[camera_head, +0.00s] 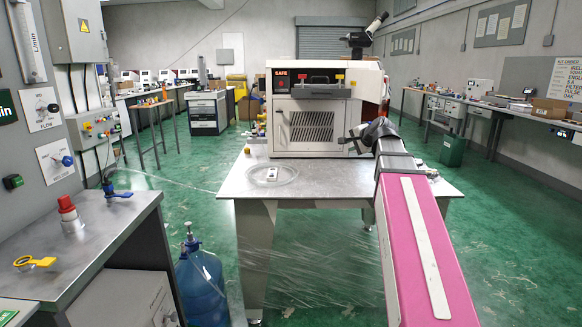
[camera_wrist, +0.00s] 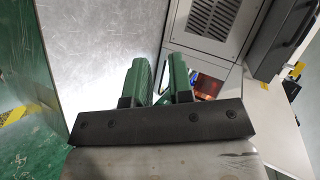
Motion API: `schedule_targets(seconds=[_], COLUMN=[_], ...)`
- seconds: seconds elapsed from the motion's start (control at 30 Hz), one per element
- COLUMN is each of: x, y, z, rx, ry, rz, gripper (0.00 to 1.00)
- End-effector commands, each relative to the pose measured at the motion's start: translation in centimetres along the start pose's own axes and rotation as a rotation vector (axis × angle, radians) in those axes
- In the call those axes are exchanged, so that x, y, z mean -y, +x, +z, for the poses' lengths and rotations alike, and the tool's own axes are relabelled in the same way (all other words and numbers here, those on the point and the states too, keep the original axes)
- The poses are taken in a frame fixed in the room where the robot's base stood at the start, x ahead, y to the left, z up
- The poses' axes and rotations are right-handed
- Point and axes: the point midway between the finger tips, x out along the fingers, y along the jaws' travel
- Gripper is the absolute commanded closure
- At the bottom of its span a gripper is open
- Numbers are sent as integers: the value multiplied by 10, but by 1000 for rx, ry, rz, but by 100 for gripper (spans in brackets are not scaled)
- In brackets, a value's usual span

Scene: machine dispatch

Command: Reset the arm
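My arm (camera_head: 425,250), with a pink link, reaches forward from the lower right over the metal table. My gripper (camera_head: 344,140) is at its far end, in front of the right side of the white machine (camera_head: 310,120); it looks small and dark there. In the wrist view my gripper (camera_wrist: 159,68) has two green fingers standing a little apart, with nothing seen between them. The machine's vented front also shows in the wrist view (camera_wrist: 212,20), beyond the fingers.
The metal table (camera_head: 330,182) holds a small white item (camera_head: 271,174) on a clear round dish. A grey control bench (camera_head: 95,235) stands at left, with a blue water bottle (camera_head: 202,285) beside it. Green floor is open on the right.

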Motion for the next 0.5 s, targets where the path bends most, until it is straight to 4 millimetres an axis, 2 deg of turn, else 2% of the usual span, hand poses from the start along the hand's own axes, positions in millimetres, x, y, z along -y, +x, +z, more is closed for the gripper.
schedule_targets(seconds=[0.03,0.2,0.5], x=[-24,-90,-207], y=[11,39,70], z=[10,37,88], rx=[15,64,189], ry=[-31,-150,-365], rz=[44,180,407], gripper=[79,79,79])
